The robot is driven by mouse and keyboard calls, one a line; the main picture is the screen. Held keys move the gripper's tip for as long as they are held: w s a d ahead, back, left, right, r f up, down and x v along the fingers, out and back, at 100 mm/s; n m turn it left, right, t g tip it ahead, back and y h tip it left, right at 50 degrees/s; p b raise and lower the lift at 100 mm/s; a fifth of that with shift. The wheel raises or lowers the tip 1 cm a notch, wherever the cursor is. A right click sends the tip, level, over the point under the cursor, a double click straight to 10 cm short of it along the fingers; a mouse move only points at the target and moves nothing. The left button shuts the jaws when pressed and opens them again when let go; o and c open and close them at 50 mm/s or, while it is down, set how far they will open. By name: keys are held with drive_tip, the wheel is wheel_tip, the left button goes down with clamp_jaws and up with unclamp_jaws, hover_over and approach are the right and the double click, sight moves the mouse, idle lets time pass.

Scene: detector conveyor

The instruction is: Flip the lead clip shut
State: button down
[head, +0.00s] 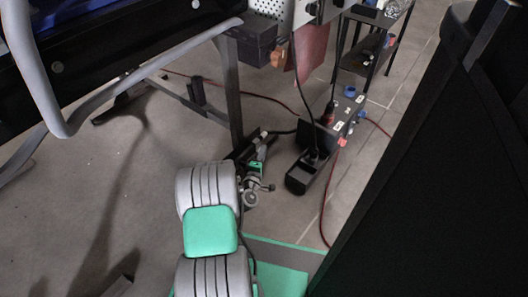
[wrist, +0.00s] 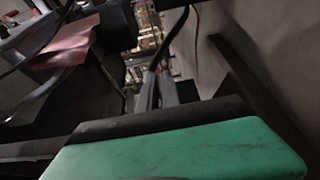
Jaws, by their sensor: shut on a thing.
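My gripper (head: 262,142) is at the end of my grey and green arm, low by the dark table leg and left of the black connector box (head: 335,122). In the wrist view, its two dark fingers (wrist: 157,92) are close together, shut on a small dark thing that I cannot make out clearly. A dark cable runs upward from near the fingers. The lead clip cannot be told apart from the dark parts around the fingertips. I cannot see whether the clip is open or shut.
A black device (head: 303,178) stands on the floor in front of the connector box, which has red and blue connectors. Red cables (head: 324,210) lie on the floor. A large black panel (head: 420,170) fills the right. Open floor (head: 140,190) lies at left.

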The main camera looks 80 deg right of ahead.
drive_tip(key=shift+d, duration=0.1)
idle(0.4)
drive_tip(key=c, duration=1.6)
unclamp_jaws()
drive_tip(key=shift+o, duration=0.2)
drive_tip(key=shift+r, duration=0.25)
wheel_tip(320, 180, up, 4)
drive_tip(key=shift+f+p, duration=0.2)
drive_tip(key=shift+p, duration=1.05)
drive_tip(key=s+a+r+p, duration=0.1)
drive_tip(key=a+r+p, duration=0.3)
drive_tip(key=a, duration=0.3)
drive_tip(key=s+a+r+p, duration=0.2)
drive_tip(key=a+r+p, duration=0.2)
drive_tip(key=a+p, duration=0.2)
drive_tip(key=shift+a+r+p, duration=0.4)
